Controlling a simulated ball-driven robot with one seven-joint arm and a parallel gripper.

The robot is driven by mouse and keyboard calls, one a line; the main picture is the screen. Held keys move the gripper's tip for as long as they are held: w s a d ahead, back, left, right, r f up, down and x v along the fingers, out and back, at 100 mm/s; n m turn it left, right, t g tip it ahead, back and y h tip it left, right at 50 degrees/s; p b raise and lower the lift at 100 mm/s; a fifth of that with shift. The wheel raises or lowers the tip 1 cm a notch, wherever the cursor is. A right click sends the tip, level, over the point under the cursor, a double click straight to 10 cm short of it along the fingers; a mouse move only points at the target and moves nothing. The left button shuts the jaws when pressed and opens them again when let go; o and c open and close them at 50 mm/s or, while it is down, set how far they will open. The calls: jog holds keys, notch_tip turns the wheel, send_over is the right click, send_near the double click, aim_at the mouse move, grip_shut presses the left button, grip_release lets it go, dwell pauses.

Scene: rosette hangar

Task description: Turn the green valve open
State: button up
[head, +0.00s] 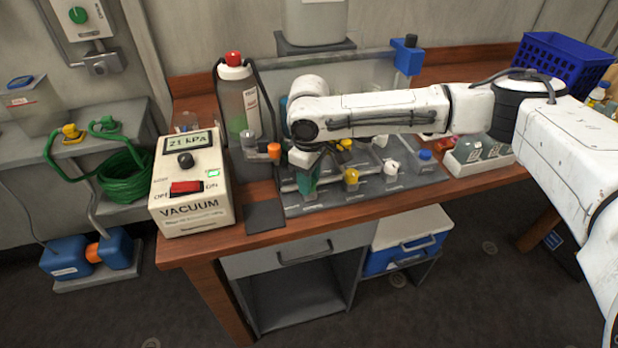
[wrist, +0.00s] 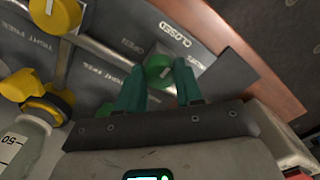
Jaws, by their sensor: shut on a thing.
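The green valve (wrist: 157,66) is a round knob with a pale mark on its face, in the wrist view at the upper middle. It sits on a grey panel (wrist: 110,62) printed OPEN to its upper left and CLOSED to its upper right. I cannot tell which label the mark points to. My gripper (wrist: 160,78) has its teal fingers on either side of the knob, shut on it. In the head view my gripper (head: 308,178) reaches down to the panel's front left part and hides the green valve.
Yellow valves (head: 351,177) stand close by on the panel; one also shows in the wrist view (wrist: 62,14). The vacuum box (head: 195,205) reads 21 kPa at the bench's left end. A bottle with a red cap (head: 238,105) stands behind. A white tray (head: 490,157) is right.

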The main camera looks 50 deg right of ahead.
jog(key=n+p, duration=0.2)
jog(key=n, duration=0.1)
jog(key=shift+a+r+n+p, duration=0.1)
jog(key=shift+n+p, duration=0.2)
jog(key=shift+n, duration=0.1)
jog(key=n+p, duration=0.1)
jog(key=n, duration=0.3)
jog(key=shift+n, duration=0.3)
jog(key=n+p, duration=0.1)
jog(key=n, duration=0.3)
jog(key=shift+n, duration=0.3)
jog(key=n, duration=0.4)
jog(key=shift+n, duration=0.4)
jog(key=o, duration=1)
jog(key=shift+o, duration=0.2)
